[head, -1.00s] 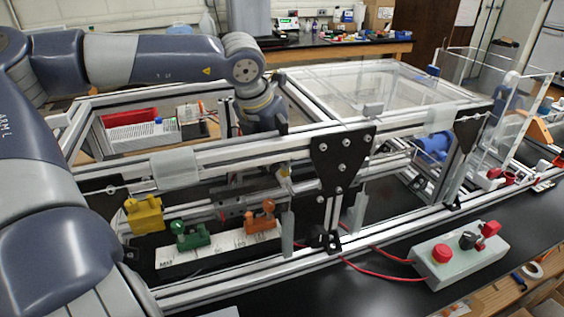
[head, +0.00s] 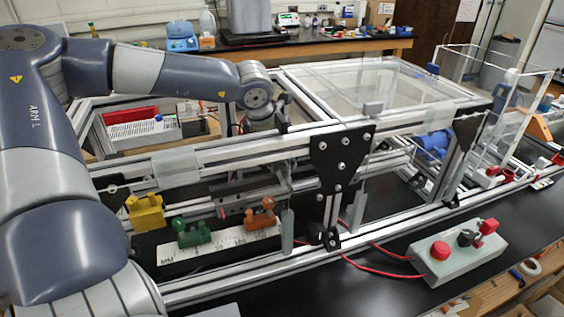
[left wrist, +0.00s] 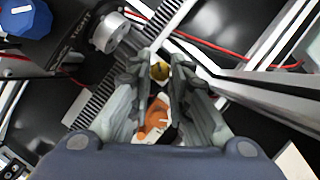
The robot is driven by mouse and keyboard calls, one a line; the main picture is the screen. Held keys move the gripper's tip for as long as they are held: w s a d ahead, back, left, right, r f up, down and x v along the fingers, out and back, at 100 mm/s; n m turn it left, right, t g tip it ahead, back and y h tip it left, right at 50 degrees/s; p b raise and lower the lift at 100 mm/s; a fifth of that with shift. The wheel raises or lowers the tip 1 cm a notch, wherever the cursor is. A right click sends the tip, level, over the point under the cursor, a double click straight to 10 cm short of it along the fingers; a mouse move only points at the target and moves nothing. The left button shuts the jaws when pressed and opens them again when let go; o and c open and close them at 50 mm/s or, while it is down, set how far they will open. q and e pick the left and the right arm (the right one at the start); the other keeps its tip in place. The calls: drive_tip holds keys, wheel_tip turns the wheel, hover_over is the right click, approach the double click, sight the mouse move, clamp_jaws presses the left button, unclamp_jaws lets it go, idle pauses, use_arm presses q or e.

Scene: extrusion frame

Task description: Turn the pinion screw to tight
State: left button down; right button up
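In the left wrist view, a round silver knob (left wrist: 110,33) with a mark line sits at the upper left, beside printed lettering that reads TIGHT. It may be the pinion screw. A toothed rack (left wrist: 97,105) runs diagonally beside it. My left gripper (left wrist: 161,62) is partly open, its fingers apart with a small brass piece (left wrist: 159,71) showing between the tips. I cannot tell if they touch it. The silver knob is outside the fingers. In the head view, my left wrist reaches down behind the upper rail, which hides the fingers. My right gripper is not in view.
Aluminium rails (head: 230,150) and a black bracket plate (head: 341,158) stand before the wrist. An orange clamp (head: 262,215), a green clamp (head: 190,232) and a yellow block (head: 146,211) sit low in front. A blue knob (left wrist: 25,14), red cables and a control box (head: 462,262) are nearby.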

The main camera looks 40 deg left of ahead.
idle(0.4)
use_arm(q)
drive_tip(key=shift+a+f+m+h+b, duration=0.1)
drive_tip(key=shift+m+h+b, duration=0.2)
drive_tip(key=shift+m+b, duration=0.3)
drive_tip(key=m, duration=0.2)
drive_tip(key=shift+a+m+h+b, duration=0.15)
drive_tip(key=shift+m+h+b, duration=0.15)
drive_tip(key=shift+h+b, duration=0.1)
drive_tip(key=m, duration=0.1)
drive_tip(key=m+h, duration=0.1)
drive_tip(key=m, duration=0.1)
drive_tip(key=m+g+h, duration=0.1)
drive_tip(key=m, duration=0.1)
drive_tip(key=shift+w+a+b, duration=0.15)
drive_tip(key=shift+a+b, duration=0.1)
drive_tip(key=shift+b, duration=0.1)
drive_tip(key=m+g+h, duration=0.1)
drive_tip(key=m, duration=0.3)
drive_tip(key=shift+w+a+b, duration=0.1)
drive_tip(key=shift+b, duration=0.25)
drive_tip(key=shift+m, duration=0.4)
drive_tip(key=c, duration=1.5)
unclamp_jaws()
